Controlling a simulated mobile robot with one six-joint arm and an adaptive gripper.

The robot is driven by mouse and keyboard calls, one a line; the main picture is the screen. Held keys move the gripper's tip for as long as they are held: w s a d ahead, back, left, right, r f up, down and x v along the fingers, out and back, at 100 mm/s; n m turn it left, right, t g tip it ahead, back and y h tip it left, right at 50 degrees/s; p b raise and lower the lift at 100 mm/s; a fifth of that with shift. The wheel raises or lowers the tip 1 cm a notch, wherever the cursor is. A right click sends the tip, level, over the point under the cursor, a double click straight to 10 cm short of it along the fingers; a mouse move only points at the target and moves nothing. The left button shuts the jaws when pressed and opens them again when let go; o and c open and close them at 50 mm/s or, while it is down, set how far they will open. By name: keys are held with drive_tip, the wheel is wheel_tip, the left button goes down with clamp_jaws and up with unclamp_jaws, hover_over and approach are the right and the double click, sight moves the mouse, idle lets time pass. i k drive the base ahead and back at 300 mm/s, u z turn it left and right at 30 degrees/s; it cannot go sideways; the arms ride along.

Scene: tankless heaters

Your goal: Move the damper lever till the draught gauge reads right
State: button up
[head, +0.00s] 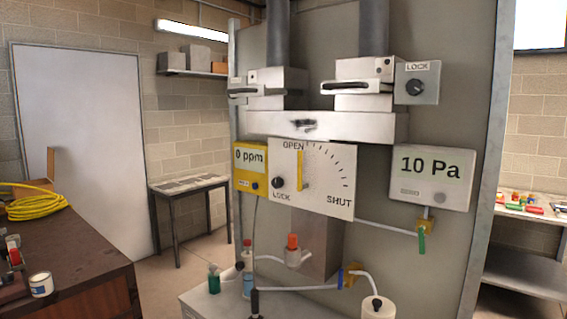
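The damper lever (300,169) is a yellow bar on a white scale plate (335,190) at the middle of the panel. It stands upright near the word OPEN, while the dotted arc runs right and down to SHUT. A black knob (278,183) sits just left of the lever, above the word LOCK. The draught gauge (432,177) is a pale box to the right, and its display reads 10 Pa. My gripper does not show in the head view.
A yellow meter (250,168) left of the plate reads 0 ppm. Above are two flue boxes with black handles, and another LOCK knob (413,87). Pipes, valves and bottles crowd below the plate. A workbench (90,275) with a yellow hose coil (35,203) stands at left.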

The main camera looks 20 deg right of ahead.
sight(300, 187)
drive_tip(key=u, duration=0.45)
drive_tip(key=k, duration=1.2)
drive_tip(key=z, duration=0.7)
drive_tip(key=i, duration=1)
